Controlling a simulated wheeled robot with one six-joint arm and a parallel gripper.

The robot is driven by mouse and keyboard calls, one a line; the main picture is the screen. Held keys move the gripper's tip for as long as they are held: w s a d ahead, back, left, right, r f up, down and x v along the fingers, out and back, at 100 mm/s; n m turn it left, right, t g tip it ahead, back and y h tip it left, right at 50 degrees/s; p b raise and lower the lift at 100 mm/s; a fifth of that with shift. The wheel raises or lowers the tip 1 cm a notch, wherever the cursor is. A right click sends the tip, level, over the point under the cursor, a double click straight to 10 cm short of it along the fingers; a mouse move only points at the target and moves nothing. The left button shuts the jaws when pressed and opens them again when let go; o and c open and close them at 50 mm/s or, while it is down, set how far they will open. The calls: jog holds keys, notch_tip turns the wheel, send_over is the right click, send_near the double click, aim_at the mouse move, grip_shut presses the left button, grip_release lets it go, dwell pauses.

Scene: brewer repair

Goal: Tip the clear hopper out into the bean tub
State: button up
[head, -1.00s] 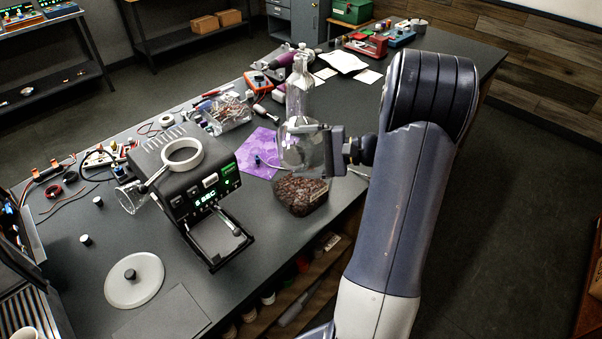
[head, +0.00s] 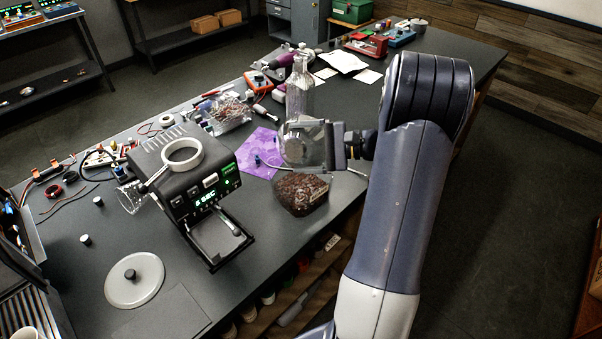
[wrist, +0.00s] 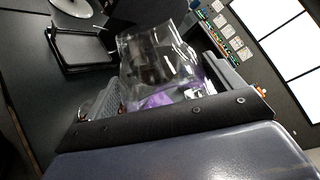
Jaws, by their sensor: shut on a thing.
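My gripper (head: 322,147) is shut on the clear hopper (head: 303,143) and holds it in the air above the bean tub. The hopper lies tipped on its side, and one round end of it faces the head camera. No beans stand out inside it. In the wrist view the clear hopper (wrist: 158,65) sits between the jaws (wrist: 165,95), with purple showing through its wall. The bean tub (head: 302,194) stands on the bench just below, holding dark brown beans.
The black brewer (head: 190,175) stands left of the tub, with a round white lid (head: 134,280) in front of it. A purple mat (head: 257,152) and a tall clear bottle (head: 299,92) are behind. The bench's front edge runs close to the tub.

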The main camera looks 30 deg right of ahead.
jog(key=shift+w+d+r+m, duration=0.1)
jog(key=shift+w+d+m, duration=0.2)
jog(key=shift+w+m, duration=0.1)
dwell(0.3)
dwell(0.6)
jog(key=s+a+n, duration=0.1)
jog(key=s+a+f+n, duration=0.1)
jog(key=n, duration=0.1)
jog(key=shift+s+a, duration=0.1)
jog(key=shift+s, duration=0.3)
jog(key=shift+n, duration=0.3)
jog(key=shift+f, duration=0.1)
